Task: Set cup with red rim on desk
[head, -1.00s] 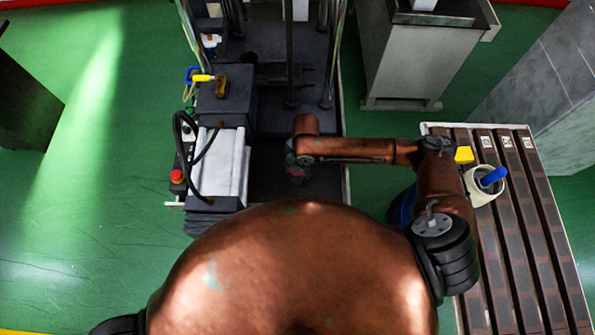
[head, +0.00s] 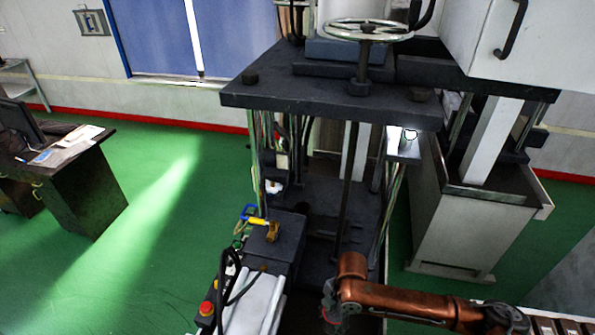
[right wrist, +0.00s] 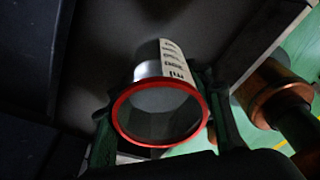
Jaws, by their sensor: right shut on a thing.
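The cup with a red rim (right wrist: 155,70) shows in the right wrist view, a clear cylinder with a white label strip of black markings. Its open mouth faces the camera. My right gripper (right wrist: 162,118) is shut on it, one dark green finger on each side. In the head view my right arm reaches in at the bottom, over the machine's base; the gripper end is dark and partly cut off, and I cannot make out the cup there. A dark desk (head: 85,190) stands at the far left with papers and a monitor on it. My left gripper is not in view.
A machine with a dark upper plate (head: 330,95), posts and a handwheel (head: 365,32) stands in the middle. A grey-white cabinet (head: 455,235) is on the right. Open green floor (head: 160,240) lies between the desk and the machine.

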